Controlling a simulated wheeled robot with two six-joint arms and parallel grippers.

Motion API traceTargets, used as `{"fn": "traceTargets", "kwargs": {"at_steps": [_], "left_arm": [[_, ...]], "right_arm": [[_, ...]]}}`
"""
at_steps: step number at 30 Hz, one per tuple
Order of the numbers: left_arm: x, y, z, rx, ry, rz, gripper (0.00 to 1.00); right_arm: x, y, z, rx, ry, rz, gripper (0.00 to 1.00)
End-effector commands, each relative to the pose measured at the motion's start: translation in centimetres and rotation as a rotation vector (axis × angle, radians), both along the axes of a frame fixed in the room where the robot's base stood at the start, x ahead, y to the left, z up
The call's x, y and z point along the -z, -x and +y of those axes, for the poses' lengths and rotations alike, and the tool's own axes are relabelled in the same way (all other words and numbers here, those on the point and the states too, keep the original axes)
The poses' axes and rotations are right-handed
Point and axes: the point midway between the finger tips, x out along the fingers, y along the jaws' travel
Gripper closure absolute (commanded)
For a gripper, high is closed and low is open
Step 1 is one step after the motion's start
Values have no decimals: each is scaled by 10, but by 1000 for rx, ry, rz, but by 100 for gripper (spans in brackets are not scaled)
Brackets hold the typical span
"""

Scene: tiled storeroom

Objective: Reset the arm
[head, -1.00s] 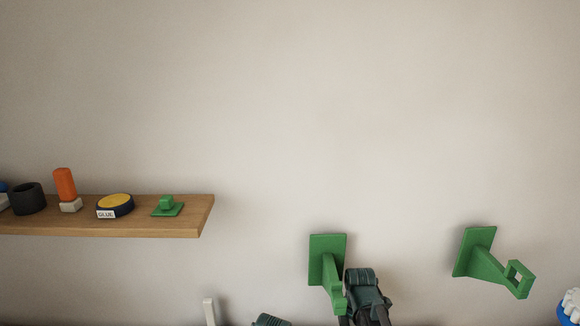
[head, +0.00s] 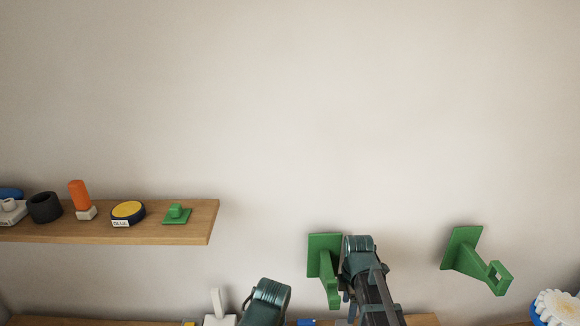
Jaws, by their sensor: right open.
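My right arm rises from the bottom edge, right of centre, dark teal and grey. My right gripper (head: 372,292) is open, with nothing seen in it; its fingertips are hard to make out against the arm. It overlaps the right edge of a green wall bracket (head: 322,262) in the picture; I cannot tell whether they touch. A rounded dark teal part of my left arm shows at the bottom, left of centre. My left gripper is out of view.
A wooden shelf (head: 150,237) at the left holds a dark cup (head: 45,207), an orange-topped item (head: 79,195), a yellow-topped glue tin (head: 127,210) and a green piece (head: 177,214). Another green bracket (head: 464,250) is at the right. A white gear-like thing (head: 556,308) is lower right. The upper wall is clear.

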Motion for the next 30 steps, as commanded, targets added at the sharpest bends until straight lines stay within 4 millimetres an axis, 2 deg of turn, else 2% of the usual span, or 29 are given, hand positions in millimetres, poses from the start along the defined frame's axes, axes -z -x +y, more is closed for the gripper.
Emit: {"fn": "traceTargets", "kwargs": {"at_steps": [1, 7, 9, 30], "left_arm": [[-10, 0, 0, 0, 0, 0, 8], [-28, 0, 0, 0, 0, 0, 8], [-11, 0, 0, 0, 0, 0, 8], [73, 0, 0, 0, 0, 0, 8]], "right_arm": [[-10, 0, 0, 0, 0, 0, 26], [-28, 0, 0, 0, 0, 0, 26], [-11, 0, 0, 0, 0, 0, 26], [74, 0, 0, 0, 0, 0, 26]]}}
